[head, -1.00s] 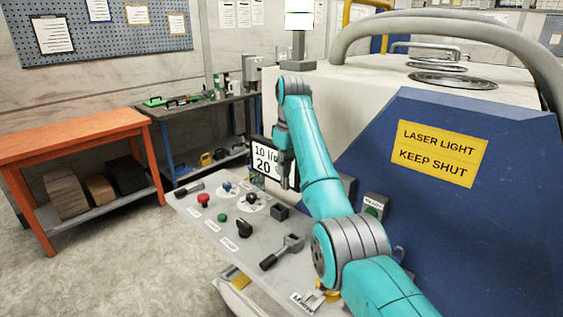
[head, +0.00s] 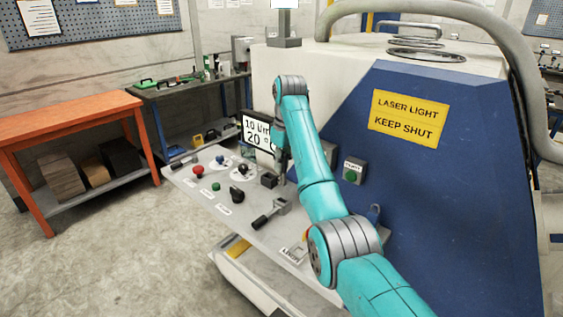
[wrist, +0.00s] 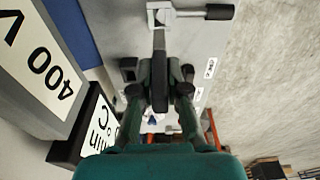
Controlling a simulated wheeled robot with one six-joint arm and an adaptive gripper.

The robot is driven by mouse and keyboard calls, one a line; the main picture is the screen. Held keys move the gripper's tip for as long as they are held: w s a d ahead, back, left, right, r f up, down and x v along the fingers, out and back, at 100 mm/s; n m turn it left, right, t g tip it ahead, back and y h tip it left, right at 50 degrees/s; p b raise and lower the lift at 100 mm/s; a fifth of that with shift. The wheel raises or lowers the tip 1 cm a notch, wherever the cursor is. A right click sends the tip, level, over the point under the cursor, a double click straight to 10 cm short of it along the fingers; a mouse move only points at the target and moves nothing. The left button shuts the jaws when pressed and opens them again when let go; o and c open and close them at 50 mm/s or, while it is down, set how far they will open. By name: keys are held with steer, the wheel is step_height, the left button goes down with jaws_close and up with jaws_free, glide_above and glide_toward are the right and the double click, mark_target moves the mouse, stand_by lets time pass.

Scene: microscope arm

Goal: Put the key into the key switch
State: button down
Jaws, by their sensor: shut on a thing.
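In the head view my gripper (head: 284,178) hangs over the grey control panel (head: 225,225), near a small black box (head: 268,180). That box also shows in the wrist view (wrist: 128,68), left of the fingers. I cannot tell for sure which fitting is the key switch; a black knob (head: 237,193) stands left of the box.
A lever with a black handle (head: 263,220) stands on the panel close to my gripper. A display (head: 257,134) rises behind the panel. A red button (head: 198,170) and several other controls lie left. The blue machine housing (head: 440,180) is to the right.

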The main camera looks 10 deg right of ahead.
mark_target(282, 184)
steer(key=shift+f, duration=2.7)
steer(key=shift+f, duration=2.25)
steer(key=c, duration=1.1)
jaws_free()
steer(key=shift+s+d+r, duration=0.15)
steer(key=shift+s+r, duration=0.05)
steer(key=shift+r, duration=1.65)
steer(key=shift+s+d+r, duration=0.1)
steer(key=shift+s+r, duration=0.05)
steer(key=shift+r, duration=1.7)
